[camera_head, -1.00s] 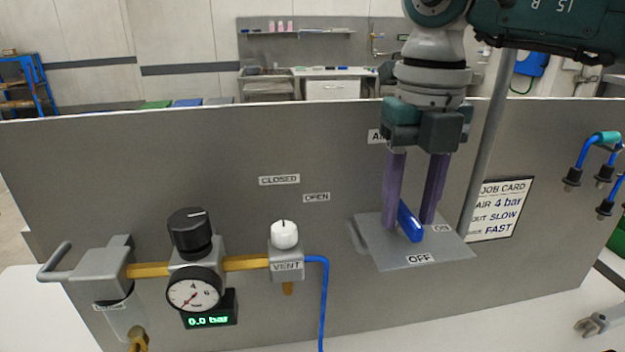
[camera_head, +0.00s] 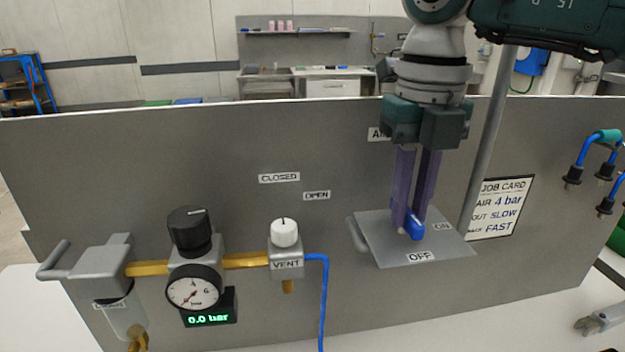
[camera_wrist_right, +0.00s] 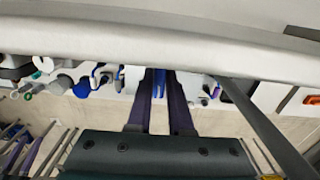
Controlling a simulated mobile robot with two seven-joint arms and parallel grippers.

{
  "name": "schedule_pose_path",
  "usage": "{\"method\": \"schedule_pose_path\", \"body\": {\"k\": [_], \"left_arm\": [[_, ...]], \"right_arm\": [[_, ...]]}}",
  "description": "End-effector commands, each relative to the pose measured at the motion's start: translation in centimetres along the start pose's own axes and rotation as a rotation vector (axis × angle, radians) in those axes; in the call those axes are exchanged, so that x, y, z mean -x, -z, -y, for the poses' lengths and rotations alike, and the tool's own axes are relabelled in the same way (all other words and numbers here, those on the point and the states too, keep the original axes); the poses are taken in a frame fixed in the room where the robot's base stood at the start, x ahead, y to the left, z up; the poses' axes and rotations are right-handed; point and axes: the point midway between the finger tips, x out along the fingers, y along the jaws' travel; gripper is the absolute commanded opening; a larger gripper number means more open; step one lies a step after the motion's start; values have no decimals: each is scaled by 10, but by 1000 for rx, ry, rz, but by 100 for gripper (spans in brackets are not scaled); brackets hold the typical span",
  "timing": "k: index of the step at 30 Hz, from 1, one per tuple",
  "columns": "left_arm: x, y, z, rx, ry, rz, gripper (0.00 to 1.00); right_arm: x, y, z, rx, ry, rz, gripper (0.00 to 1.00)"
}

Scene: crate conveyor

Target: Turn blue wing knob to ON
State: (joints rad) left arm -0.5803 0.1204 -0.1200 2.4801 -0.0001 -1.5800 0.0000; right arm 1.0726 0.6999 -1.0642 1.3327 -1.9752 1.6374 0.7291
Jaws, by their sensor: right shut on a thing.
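The blue wing knob (camera_head: 413,228) stands on a grey plate (camera_head: 388,252) with an OFF label (camera_head: 420,257) at its front and an ON label (camera_head: 441,226) at its right. The knob's visible end points toward the OFF label. My right gripper (camera_head: 414,222) comes down from above, its two purple fingers shut on the knob's wing. In the right wrist view, the blue knob (camera_wrist_right: 159,84) shows between the two fingers. Its lower part is partly hidden by the fingers. My left gripper is not clearly in view.
A pressure gauge (camera_head: 193,292) and a display (camera_head: 209,309) reading 0.0 bar sit at the left, with a black knob (camera_head: 190,233) and a white VENT knob (camera_head: 284,232). A grey post (camera_head: 489,140) stands just right of my right gripper. A job card (camera_head: 502,207) is behind it.

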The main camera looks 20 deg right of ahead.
Motion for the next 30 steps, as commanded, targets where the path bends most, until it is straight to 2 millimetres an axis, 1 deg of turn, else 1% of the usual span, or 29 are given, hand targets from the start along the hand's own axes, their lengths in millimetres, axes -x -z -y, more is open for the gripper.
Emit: {"method": "schedule_pose_path", "body": {"k": [8,30], "left_arm": [[-13,-4,0,0,0,0,50],[-54,-17,-2,0,0,0,50]], "right_arm": [[-2,0,0,155,-1,2,0],[-2,-1,2,849,-1,1,0]]}}
